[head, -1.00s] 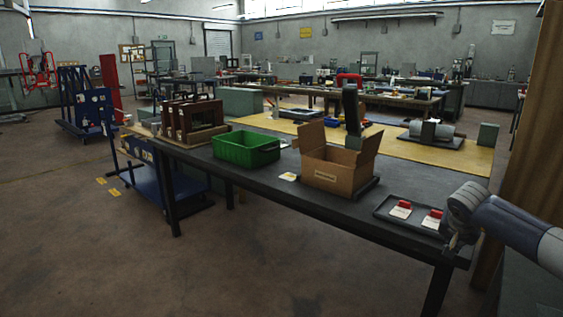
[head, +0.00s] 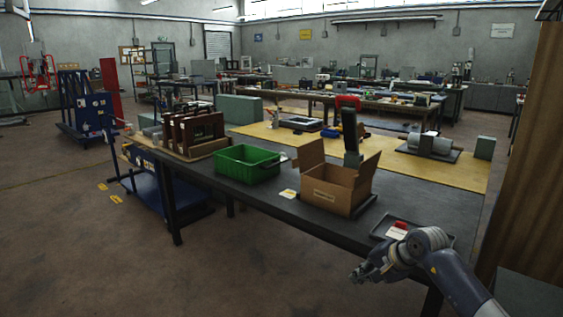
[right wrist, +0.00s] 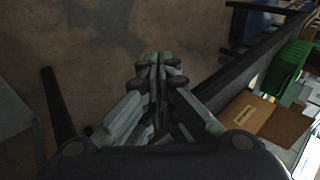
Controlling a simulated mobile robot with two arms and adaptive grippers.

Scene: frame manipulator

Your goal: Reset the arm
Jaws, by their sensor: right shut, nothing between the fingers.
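My right gripper (head: 358,275) is in front of the near right edge of the black table in the head view, over the floor. In the right wrist view my right gripper (right wrist: 153,56) has its fingers together, with nothing between them. My right arm comes in from the lower right and covers part of the dark tray (head: 380,232). A red and white item (head: 398,230) shows on that tray. My left gripper is not in view.
The black table (head: 275,205) holds an open cardboard box (head: 330,198), a green crate (head: 232,172) and a brown frame rack (head: 185,137). The box (right wrist: 260,112) and crate (right wrist: 288,68) also show in the right wrist view. Open floor (head: 90,255) lies at left.

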